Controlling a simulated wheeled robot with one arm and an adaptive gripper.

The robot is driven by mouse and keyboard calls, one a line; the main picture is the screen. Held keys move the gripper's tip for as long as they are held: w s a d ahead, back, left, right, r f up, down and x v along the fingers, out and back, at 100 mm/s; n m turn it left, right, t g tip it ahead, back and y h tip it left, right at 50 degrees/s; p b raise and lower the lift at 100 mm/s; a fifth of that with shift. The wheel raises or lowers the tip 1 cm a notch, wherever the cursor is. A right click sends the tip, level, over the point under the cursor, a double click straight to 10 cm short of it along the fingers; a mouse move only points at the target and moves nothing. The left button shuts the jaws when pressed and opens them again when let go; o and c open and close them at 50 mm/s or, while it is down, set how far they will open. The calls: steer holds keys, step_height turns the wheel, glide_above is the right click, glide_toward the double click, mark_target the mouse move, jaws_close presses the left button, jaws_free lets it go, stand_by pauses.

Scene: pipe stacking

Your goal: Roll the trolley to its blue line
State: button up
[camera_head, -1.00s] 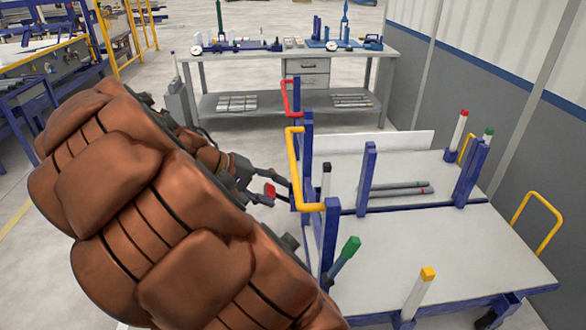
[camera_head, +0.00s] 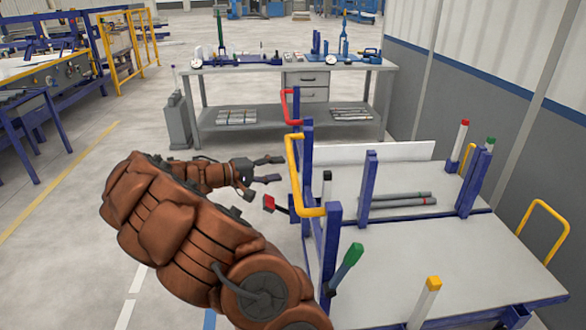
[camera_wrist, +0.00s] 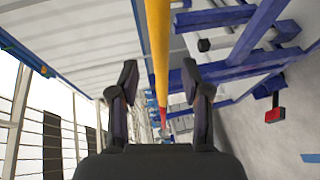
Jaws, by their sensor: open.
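The trolley has a grey deck (camera_head: 450,255), blue posts and a yellow handle (camera_head: 294,178) on its left end. My gripper (camera_head: 279,169) is open and empty just left of the handle, with its fingers pointing right. In the wrist view a yellow bar (camera_wrist: 158,45) runs between the open fingers (camera_wrist: 160,72); I see no finger closed on it. A short blue strip (camera_head: 209,319) lies on the floor at the bottom edge, partly hidden by my arm; a blue floor strip also shows in the wrist view (camera_wrist: 311,158).
A red-tipped lever (camera_head: 268,203) sticks out low at the trolley's left end. A red handle (camera_head: 288,108) stands behind the yellow one. Grey pipes (camera_head: 400,200) lie on a deck. A workbench (camera_head: 240,128) stands behind, and a wall is on the right.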

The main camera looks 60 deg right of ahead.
mark_target(293, 167)
steer(key=shift+p+x, duration=0.4)
steer(key=shift+x, duration=2.65)
steer(key=shift+f, duration=0.1)
steer(key=shift+c, duration=0.3)
jaws_close()
